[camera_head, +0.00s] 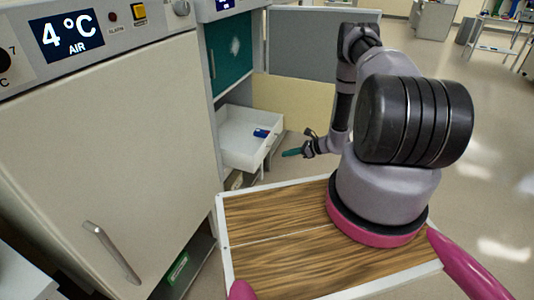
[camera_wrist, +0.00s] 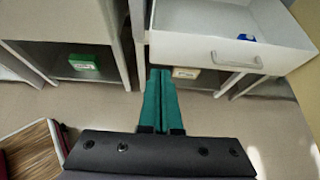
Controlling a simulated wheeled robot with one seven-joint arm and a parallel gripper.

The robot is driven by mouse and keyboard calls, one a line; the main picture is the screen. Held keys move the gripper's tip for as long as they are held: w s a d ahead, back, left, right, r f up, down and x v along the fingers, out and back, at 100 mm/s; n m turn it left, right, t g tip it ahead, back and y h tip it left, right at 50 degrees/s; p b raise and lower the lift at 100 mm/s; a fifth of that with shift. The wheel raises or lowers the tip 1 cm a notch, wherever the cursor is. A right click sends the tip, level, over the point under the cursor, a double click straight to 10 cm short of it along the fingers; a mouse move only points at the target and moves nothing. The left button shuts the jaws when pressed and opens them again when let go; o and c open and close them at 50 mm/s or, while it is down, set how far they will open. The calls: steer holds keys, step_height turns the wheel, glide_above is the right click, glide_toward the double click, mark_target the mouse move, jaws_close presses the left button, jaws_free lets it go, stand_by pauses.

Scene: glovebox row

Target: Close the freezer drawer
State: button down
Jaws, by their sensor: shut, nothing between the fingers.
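The white freezer drawer (camera_head: 239,146) stands pulled out from the cabinet, below a teal door, in the head view. In the wrist view its front panel (camera_wrist: 190,52) with a curved handle (camera_wrist: 236,60) faces me. A small blue item (camera_head: 261,133) lies inside it. My gripper (camera_head: 292,152) has teal fingers pressed together with nothing between them. In the head view it is to the right of the drawer and near its front. In the wrist view the fingers (camera_wrist: 160,78) point just below the left end of the drawer front. I cannot tell whether they touch it.
A cabinet with a 4 °C display (camera_head: 72,35) and a closed beige door (camera_head: 112,150) stands at left. A green box (camera_wrist: 85,65) and a pale box (camera_wrist: 186,73) sit on low shelves. A yellowish panel (camera_head: 295,100) stands behind the drawer. Open floor lies at right.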

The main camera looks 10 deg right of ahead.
glide_toward(256, 156)
step_height(256, 156, down, 3)
steer(key=a, duration=0.1)
steer(key=w+a, duration=0.2)
steer(key=a, duration=0.1)
steer(key=shift+w+f, duration=0.2)
steer(key=shift+w, duration=0.05)
steer(key=shift+w+a, duration=0.25)
steer(key=shift+a, duration=0.05)
steer(key=shift+a, duration=0.1)
